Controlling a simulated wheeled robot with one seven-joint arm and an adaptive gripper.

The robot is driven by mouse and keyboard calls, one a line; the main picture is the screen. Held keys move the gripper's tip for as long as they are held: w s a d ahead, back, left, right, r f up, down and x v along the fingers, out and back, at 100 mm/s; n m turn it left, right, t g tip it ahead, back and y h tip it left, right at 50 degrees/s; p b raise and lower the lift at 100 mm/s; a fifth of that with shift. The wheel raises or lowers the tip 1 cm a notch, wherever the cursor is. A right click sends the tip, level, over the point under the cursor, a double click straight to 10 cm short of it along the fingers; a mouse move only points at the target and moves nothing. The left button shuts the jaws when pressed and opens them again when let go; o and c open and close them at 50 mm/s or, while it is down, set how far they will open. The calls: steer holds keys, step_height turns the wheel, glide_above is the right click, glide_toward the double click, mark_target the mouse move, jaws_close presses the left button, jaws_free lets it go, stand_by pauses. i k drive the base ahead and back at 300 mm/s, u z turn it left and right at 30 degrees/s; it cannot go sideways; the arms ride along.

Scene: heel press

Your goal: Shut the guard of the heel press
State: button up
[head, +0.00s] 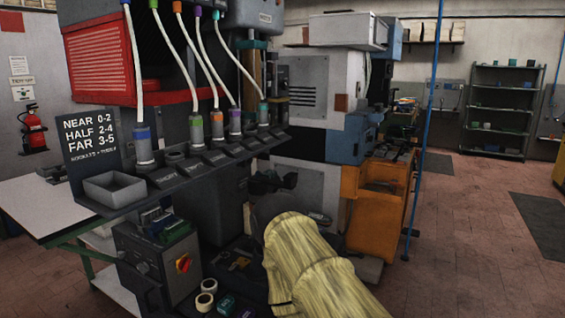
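A large grey and white machine with a blue-grey section (310,90) stands in the middle of the head view; it may be the heel press. I cannot make out its guard for certain, nor whether it is open or shut. A pale yellow ribbed sleeve (312,262), which seems to cover my arm, rises from the bottom edge toward the machine's lower front. Beyond its end is a dark shape (272,182) that may be my gripper, against the machine's lower part. Its fingers cannot be made out.
On the left, a bench carries a grey tray (113,188), a black sign (90,136) and several hosed tubes. A control box with a red switch (183,263) stands low in front. An orange cabinet (378,215) and blue pole (424,130) stand right of the machine; open floor lies beyond.

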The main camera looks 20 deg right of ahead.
mark_target(280, 100)
steer(key=u, duration=0.05)
steer(key=k, duration=1.2)
steer(key=z, duration=0.7)
steer(key=i, duration=1.65)
steer(key=u, duration=0.6)
